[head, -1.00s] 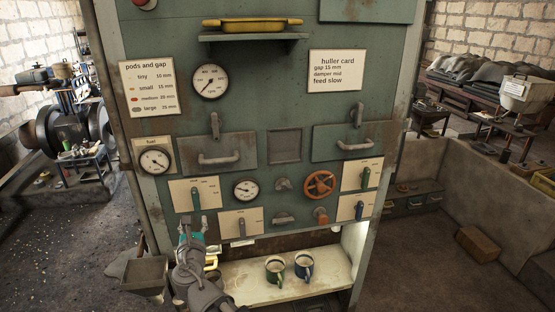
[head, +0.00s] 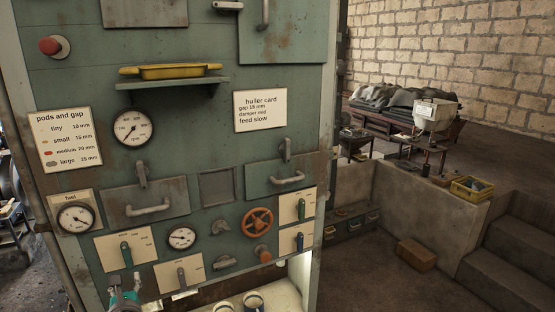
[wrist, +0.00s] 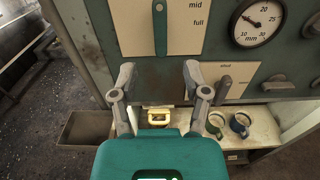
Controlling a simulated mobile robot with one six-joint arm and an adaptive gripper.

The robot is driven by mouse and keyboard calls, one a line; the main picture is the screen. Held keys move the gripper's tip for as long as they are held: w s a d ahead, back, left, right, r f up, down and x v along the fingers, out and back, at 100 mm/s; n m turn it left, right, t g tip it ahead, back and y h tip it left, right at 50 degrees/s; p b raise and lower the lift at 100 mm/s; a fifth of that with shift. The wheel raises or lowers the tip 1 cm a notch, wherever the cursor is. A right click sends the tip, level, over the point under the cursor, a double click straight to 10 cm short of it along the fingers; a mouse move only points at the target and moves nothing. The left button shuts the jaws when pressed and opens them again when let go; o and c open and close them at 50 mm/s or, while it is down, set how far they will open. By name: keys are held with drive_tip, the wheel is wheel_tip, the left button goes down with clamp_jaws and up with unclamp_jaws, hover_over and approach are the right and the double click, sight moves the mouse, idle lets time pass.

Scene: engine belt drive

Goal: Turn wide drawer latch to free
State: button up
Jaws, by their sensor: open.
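The right drawer (head: 258,180) has a similar upright latch (head: 287,150). Both drawers look closed. My gripper (head: 125,291) is low at the left, below the left drawer and apart from both latches. In the wrist view my gripper (wrist: 159,78) is open and empty, facing the lower panel. No drawer latch shows in the wrist view.
A lever plate (head: 108,253) and a gauge (head: 181,238) lie between my gripper and the left drawer. An orange valve wheel (head: 257,222) is below the right drawer. A shelf (head: 172,84) with a yellow tray juts out above. Mugs (wrist: 240,124) stand below the panel.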

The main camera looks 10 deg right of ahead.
drive_tip(key=w+d+f+m+g+h, duration=0.2)
drive_tip(key=d+f+m+h, duration=0.1)
drive_tip(key=d+m, duration=0.5)
drive_tip(key=w+d+f+m+g+h, duration=0.25)
drive_tip(key=d+f+m, duration=0.2)
drive_tip(key=d, duration=0.45)
drive_tip(key=w+d+f+m+g+h, duration=0.1)
drive_tip(key=d+f+m+g+h, duration=0.2)
drive_tip(key=d+m, duration=0.55)
drive_tip(key=s+d+f+m+g+y, duration=0.2)
drive_tip(key=s+d+f+m+g, duration=0.2)
drive_tip(key=d+m, duration=0.4)
drive_tip(key=s+d+f+m+g+y, duration=0.2)
drive_tip(key=s+d+f+m+g, duration=0.2)
drive_tip(key=m, duration=0.5)
drive_tip(key=shift+s+d+m+g, duration=0.4)
drive_tip(key=shift+s+d+g, duration=0.65)
drive_tip(key=shift+s+d, duration=0.65)
drive_tip(key=shift+w+d+y, duration=0.25)
